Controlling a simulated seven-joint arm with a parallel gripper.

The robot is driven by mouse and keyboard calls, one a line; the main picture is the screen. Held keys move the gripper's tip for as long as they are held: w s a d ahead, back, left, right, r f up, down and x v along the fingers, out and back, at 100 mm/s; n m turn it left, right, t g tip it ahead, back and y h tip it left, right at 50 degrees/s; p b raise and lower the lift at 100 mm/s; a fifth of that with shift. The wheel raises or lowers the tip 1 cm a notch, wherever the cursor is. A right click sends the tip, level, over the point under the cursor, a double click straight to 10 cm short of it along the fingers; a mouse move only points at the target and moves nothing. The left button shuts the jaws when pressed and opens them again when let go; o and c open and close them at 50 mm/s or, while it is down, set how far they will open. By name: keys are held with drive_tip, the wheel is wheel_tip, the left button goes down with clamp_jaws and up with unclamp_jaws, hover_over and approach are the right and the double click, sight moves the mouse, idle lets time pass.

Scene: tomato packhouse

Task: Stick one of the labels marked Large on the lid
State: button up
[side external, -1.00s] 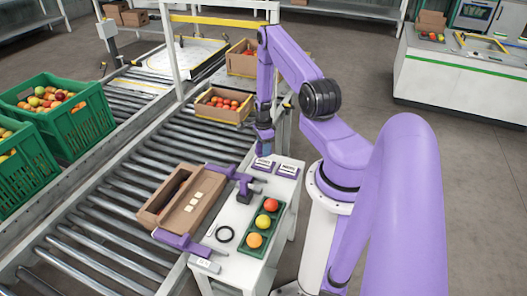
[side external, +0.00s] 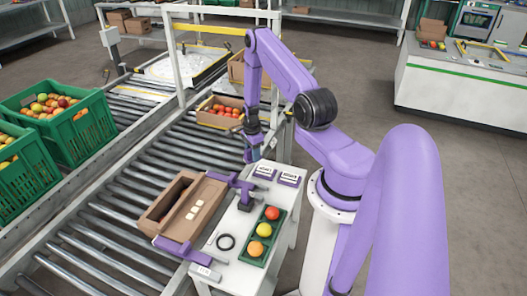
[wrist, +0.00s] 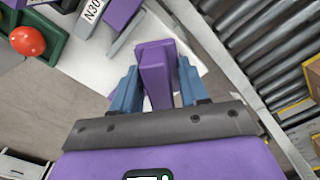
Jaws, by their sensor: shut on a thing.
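The brown carton (side external: 158,212) lies on the rollers. My gripper (side external: 252,157) is above the table's far left edge, close to the left pad. In the wrist view its blue fingers are shut on a purple block (wrist: 154,78). Whether a label is on the block is hidden.
Purple clamp-like pieces (side external: 181,249) flank the carton. A box of tomatoes (side external: 222,124) and green crates (side external: 95,128) stand beyond.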

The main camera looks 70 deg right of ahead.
drive_tip(key=w+a+r+n, duration=0.1)
drive_tip(key=w+a+n, duration=0.35)
drive_tip(key=a, duration=0.35)
drive_tip(key=w+a+r+n, duration=0.1)
drive_tip(key=w+a+n, duration=0.2)
drive_tip(key=w+a, duration=0.45)
hover_over(209, 193)
drive_tip(key=shift+f, duration=3.55)
drive_tip(key=shift+f, duration=0.7)
drive_tip(key=shift+r, duration=3.05)
